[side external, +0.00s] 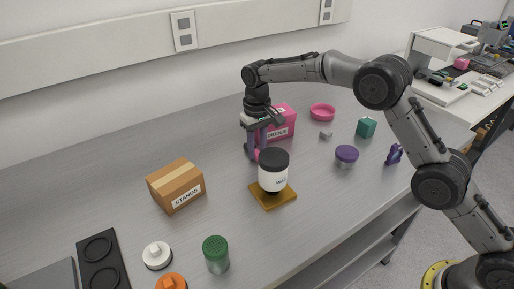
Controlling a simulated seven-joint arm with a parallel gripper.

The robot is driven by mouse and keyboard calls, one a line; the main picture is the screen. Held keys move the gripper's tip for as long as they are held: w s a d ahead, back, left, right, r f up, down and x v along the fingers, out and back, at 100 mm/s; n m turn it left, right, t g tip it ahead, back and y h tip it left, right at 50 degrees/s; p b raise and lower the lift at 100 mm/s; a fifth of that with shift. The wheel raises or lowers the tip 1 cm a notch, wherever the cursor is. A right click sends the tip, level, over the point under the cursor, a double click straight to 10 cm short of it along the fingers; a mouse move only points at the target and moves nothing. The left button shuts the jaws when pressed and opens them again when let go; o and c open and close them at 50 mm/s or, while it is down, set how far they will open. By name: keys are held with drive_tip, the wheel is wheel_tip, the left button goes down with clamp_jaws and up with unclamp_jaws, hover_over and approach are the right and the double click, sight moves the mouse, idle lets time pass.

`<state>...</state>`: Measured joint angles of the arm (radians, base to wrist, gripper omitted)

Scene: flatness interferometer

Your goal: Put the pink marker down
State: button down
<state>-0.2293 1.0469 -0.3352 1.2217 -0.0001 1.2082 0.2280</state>
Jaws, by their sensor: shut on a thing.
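My gripper (256,150) points down over the middle of the bench, behind the white jar with the black lid. It is shut on the pink marker (257,155), of which only a small pink bit shows low between the fingers. The rest of the marker is hidden by the fingers and the jar. I cannot tell whether its lower end touches the bench.
The white jar (272,181) stands on an amber plate (264,202) just in front of my gripper. A pink box (284,128) is close behind. A cardboard box (176,187) stands left, a purple-lidded jar (346,155) right. Bare bench (115,195) lies at far left.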

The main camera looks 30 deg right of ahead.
sight(257, 152)
drive_tip(key=c, duration=0.6)
unclamp_jaws()
wheel_tip(257, 152, up, 12)
drive_tip(key=shift+r, duration=0.1)
